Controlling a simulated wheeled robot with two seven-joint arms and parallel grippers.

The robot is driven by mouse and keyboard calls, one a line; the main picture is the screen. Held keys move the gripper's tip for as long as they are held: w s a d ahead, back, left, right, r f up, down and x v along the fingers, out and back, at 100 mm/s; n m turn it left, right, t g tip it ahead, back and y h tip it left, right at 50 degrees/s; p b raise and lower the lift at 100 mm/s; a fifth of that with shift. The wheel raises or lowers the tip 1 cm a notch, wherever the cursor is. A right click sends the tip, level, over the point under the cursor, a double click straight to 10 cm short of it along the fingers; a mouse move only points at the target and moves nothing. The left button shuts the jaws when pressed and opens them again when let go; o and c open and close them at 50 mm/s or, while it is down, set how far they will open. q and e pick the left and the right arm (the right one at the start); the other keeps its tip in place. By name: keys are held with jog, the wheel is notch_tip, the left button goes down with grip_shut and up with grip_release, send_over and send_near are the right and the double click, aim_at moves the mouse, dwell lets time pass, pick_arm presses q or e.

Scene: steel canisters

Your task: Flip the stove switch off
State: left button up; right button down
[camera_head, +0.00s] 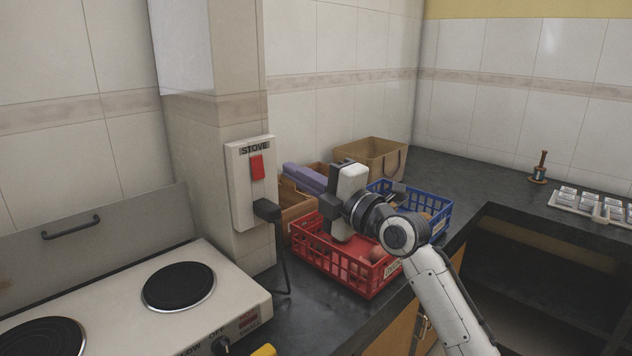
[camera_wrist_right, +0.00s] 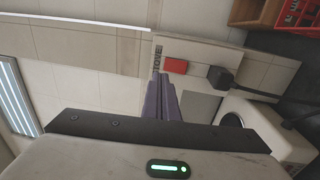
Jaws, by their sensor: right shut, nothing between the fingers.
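The stove switch is a red rocker (camera_head: 257,167) on a pale wall box (camera_head: 242,200) labelled STOVE. In the right wrist view the red rocker (camera_wrist_right: 176,65) and its box (camera_wrist_right: 192,52) lie just beyond my fingertips, turned sideways. My right gripper (camera_head: 288,170) has purple fingers that are shut and empty, pointing left towards the box. In the head view a gap shows between fingertips and rocker. The right gripper (camera_wrist_right: 160,76) points near the rocker's STOVE-label side. I cannot tell which way the rocker is tipped. My left gripper is not in view.
A black plug (camera_head: 266,210) with a hanging cord sits below the rocker. A white stove (camera_head: 110,315) stands at left. A red crate (camera_head: 345,282), a blue crate (camera_head: 436,222) and a brown box (camera_head: 372,160) stand on the dark counter, below and behind my right arm.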

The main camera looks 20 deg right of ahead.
jog(key=s, duration=0.1)
jog(key=s+d, duration=0.1)
jog(key=s, duration=0.1)
jog(key=s+d, duration=0.1)
jog(key=shift+s+r+b, duration=0.3)
jog(key=shift+r, duration=0.05)
jog(key=s+a+f+m+g+h, duration=0.1)
jog(key=s+a+f+m+g, duration=0.2)
jog(key=f, duration=0.6)
jog(key=s+f+m+g+h, duration=0.1)
jog(key=s+f+m+g, duration=0.15)
jog(key=s+f, duration=0.5)
jog(key=s+a+f+m+g+h, duration=0.1)
jog(key=s+a+f+m+g, duration=0.15)
jog(key=f, duration=0.75)
jog(key=s+d+f+m+g+h, duration=0.25)
jog(key=s+f+m, duration=0.4)
jog(key=s, duration=0.55)
jog(key=s+d+f+m+g+h, duration=0.1)
jog(key=s+f+m+g, duration=0.45)
jog(key=s, duration=0.65)
jog(key=w+a+f+t+y, duration=0.1)
jog(key=a+f+t, duration=0.1)
jog(key=f, duration=0.4)
jog(key=w+a+f+t, duration=0.2)
jog(key=a+f+t, duration=0.1)
jog(key=f, duration=0.4)
jog(key=shift+w+a+f+t+y, duration=0.15)
jog(key=shift+w+a+t+y, duration=0.2)
jog(key=shift+t, duration=0.45)
